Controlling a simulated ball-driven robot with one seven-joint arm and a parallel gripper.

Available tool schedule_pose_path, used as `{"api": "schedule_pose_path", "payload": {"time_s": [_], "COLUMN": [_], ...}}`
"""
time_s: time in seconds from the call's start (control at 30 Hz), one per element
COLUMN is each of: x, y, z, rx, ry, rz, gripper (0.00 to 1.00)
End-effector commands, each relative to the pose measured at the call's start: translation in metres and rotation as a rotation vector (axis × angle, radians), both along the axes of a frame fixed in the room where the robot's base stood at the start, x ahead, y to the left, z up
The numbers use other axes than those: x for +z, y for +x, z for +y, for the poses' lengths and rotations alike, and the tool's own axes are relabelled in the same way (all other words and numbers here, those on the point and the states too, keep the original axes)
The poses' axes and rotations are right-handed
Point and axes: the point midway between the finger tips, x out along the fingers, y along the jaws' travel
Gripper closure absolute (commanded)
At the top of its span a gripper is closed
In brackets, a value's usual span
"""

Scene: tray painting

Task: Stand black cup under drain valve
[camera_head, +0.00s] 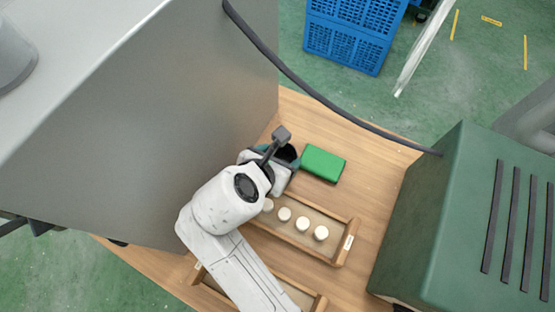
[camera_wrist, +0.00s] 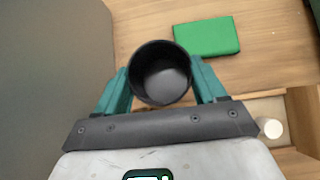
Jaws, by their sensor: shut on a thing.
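The black cup (camera_wrist: 161,72) is between the two teal fingers of my gripper (camera_wrist: 162,82) in the wrist view. My gripper is shut on it, one finger on each side. The cup's open mouth faces the wrist camera, and it looks empty. In the head view the cup (camera_head: 287,154) shows only in part, behind my gripper (camera_head: 270,158), close to the large grey cabinet's side. I cannot tell whether the cup touches the table. I cannot make out a drain valve in either view.
A green block (camera_head: 323,163) lies on the wooden table (camera_head: 375,185) just right of the cup. A wooden tray (camera_head: 338,258) with several white round pieces is nearer. The grey cabinet (camera_head: 150,120) walls the left; a green slotted machine (camera_head: 470,220) stands right. A dark hose (camera_head: 310,90) spans between them.

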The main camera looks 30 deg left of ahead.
Motion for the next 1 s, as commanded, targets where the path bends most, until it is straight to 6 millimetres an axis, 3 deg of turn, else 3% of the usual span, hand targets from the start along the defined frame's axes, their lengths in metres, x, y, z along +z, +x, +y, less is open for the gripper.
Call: {"api": "schedule_pose_path", "payload": {"time_s": [0.27, 0.5, 0.87, 0.9, 1.0], "x": [-0.017, -0.047, -0.051, -0.051, -0.051], "y": [0.011, 0.013, 0.013, 0.013, 0.013], "z": [0.008, 0.008, 0.008, 0.008, 0.008], "rx": [0.001, 0.000, 0.001, 0.001, 0.001], "ry": [-0.001, -0.001, 0.001, 0.001, 0.001], "rz": [0.000, 0.002, 0.000, 0.000, 0.000], "gripper": [0.65, 0.65, 0.65, 0.28, 0.18]}}
